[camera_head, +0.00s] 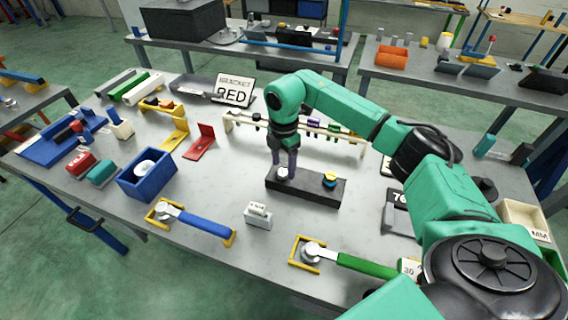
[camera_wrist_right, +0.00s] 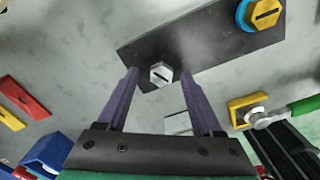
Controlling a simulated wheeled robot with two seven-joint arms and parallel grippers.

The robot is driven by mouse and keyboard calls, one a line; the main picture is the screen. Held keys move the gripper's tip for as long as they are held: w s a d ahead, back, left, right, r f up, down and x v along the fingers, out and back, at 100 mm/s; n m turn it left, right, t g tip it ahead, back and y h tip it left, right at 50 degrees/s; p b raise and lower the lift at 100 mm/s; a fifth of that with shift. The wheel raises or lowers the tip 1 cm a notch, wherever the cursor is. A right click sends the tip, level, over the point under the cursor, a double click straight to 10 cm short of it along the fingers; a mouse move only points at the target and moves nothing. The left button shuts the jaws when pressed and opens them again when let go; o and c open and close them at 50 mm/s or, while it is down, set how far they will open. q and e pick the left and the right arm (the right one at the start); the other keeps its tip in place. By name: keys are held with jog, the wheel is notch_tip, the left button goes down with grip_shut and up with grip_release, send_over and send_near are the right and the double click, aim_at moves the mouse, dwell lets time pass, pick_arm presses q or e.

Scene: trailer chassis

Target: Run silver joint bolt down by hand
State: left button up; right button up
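The silver joint bolt (camera_head: 283,174) stands in the left part of a dark block (camera_head: 308,191) on the table. In the right wrist view the silver bolt (camera_wrist_right: 161,74) shows a slotted hex head near the edge of the dark block (camera_wrist_right: 205,50). My right gripper (camera_head: 284,165) points down over the bolt. In the wrist view its two purple fingers (camera_wrist_right: 158,78) are apart, one on each side of the bolt head, with a visible gap on both sides. How far the bolt is sunk is hard to tell. My left gripper is not in view.
A yellow bolt with a blue collar (camera_head: 330,180) sits at the block's right end. Behind stands a rack (camera_head: 345,145) with coloured pieces. Blue-handled (camera_head: 205,226) and green-handled (camera_head: 365,266) wrenches lie in front, with a small labelled block (camera_head: 258,216) between them. A blue box (camera_head: 146,182) is left.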

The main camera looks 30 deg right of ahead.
jog(key=shift+f, duration=0.1)
notch_tip(320, 180, up, 10)
jog(key=b, duration=0.2)
notch_tip(320, 180, up, 5)
send_over(283, 171)
jog(key=shift+d+f, duration=0.1)
jog(key=shift+f, duration=0.05)
jog(key=shift+f, duration=0.15)
